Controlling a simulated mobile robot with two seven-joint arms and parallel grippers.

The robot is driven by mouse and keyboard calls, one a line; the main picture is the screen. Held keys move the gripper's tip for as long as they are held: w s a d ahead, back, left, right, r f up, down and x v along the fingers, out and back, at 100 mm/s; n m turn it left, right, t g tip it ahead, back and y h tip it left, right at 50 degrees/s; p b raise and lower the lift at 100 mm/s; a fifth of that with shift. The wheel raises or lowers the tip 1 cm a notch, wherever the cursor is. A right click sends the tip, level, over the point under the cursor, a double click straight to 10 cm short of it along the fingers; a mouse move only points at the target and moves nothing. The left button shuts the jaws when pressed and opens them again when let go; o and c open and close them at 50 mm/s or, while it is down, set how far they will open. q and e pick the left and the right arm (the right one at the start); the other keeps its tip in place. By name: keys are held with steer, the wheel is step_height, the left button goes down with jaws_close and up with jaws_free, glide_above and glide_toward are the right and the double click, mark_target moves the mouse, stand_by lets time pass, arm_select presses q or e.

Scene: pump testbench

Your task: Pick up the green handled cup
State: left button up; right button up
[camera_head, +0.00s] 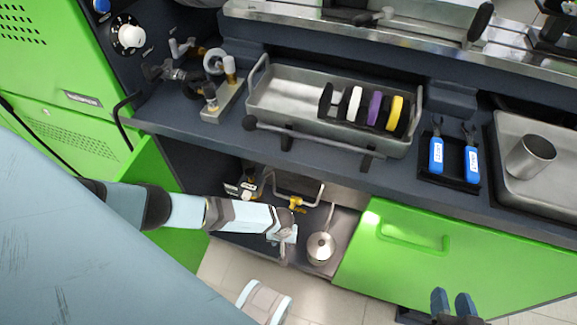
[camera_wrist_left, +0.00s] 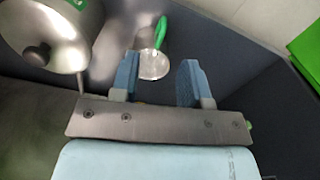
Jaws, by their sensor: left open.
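In the left wrist view, a small shiny metal cup (camera_wrist_left: 153,66) with a green handle (camera_wrist_left: 161,33) stands beyond my left gripper (camera_wrist_left: 158,82). The cup shows in the gap between the two blue fingers. The fingers are open and hold nothing. In the head view, my left gripper (camera_head: 283,240) is at the open lower compartment under the bench; I cannot make out the cup there. My right gripper (camera_head: 453,304) is at the bottom right edge, its two blue fingers apart and nothing between them.
A round metal pot (camera_head: 320,248) is right of my left gripper. Pipes with a yellow valve (camera_head: 296,203) lie behind it. A green cabinet front (camera_head: 455,265) borders the compartment on the right. The bench above carries a metal tray (camera_head: 285,95) and a grey cup (camera_head: 530,156).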

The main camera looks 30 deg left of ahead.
arm_select(q)
step_height(320, 180, down, 8)
steer(key=b, duration=0.3)
steer(key=shift+r, duration=0.2)
steer(key=shift+f+b, duration=0.45)
steer(key=f+b, duration=0.1)
steer(key=f, duration=0.1)
steer(key=f+b, duration=0.1)
steer(key=shift+w+a+f+b, duration=0.15)
steer(key=shift+a+f+b, duration=0.15)
steer(key=shift+a+f, duration=0.1)
steer(key=shift+f, duration=0.45)
steer(key=shift+r, duration=0.1)
jaws_close()
arm_select(e)
steer(key=a+r+t+y, duration=0.3)
steer(key=a+r, duration=0.1)
steer(key=r, duration=0.3)
steer(key=shift+w+r+n+t+y, duration=0.15)
steer(key=shift+w+n+t+y, duration=0.15)
steer(key=shift+w+t+y, duration=0.15)
